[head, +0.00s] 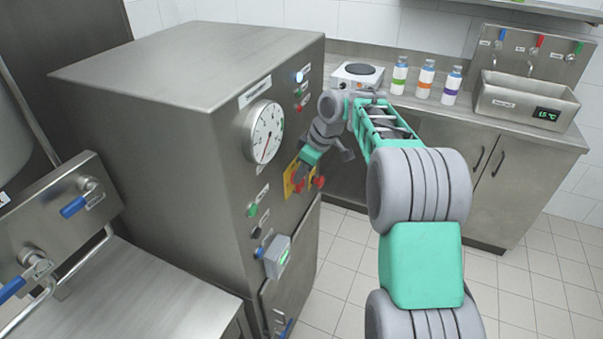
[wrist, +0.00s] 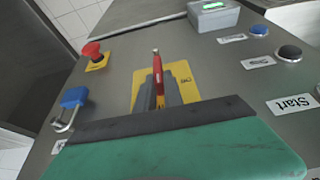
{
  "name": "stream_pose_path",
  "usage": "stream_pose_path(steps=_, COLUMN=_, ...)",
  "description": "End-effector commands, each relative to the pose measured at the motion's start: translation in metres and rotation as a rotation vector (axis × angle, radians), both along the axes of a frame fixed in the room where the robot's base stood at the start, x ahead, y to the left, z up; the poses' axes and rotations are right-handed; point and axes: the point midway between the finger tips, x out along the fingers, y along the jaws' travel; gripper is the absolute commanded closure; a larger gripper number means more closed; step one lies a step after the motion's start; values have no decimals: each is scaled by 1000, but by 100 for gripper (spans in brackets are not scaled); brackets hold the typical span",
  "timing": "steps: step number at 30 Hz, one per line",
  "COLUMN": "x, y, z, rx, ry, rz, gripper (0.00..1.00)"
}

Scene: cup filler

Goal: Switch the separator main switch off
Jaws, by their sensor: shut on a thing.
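The main switch is a red handle (wrist: 157,75) on a yellow plate (wrist: 141,88), on the steel front of the separator cabinet. In the wrist view the handle stands between the grey fingers of my gripper (wrist: 159,94), which is shut on it. The handle points up in that picture, and its far end shows beyond the fingers. The plate's small lettering is too small to read. In the head view my gripper (head: 301,172) is at the yellow plate (head: 289,183), and the fingers mostly hide the handle there.
A red mushroom button (wrist: 92,50) and a blue padlock (wrist: 74,98) sit beside the plate. A grey box (wrist: 212,14), a black button (wrist: 290,53) and a blue button (wrist: 259,30) are on its other side. A round gauge (head: 265,133) is on the cabinet.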

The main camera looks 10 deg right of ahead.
Motion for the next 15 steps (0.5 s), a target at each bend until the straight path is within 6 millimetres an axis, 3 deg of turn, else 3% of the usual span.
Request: stream_pose_path(steps=15, x=-1, y=1, z=-6, rx=-21, ry=-31, rz=2, gripper=100)
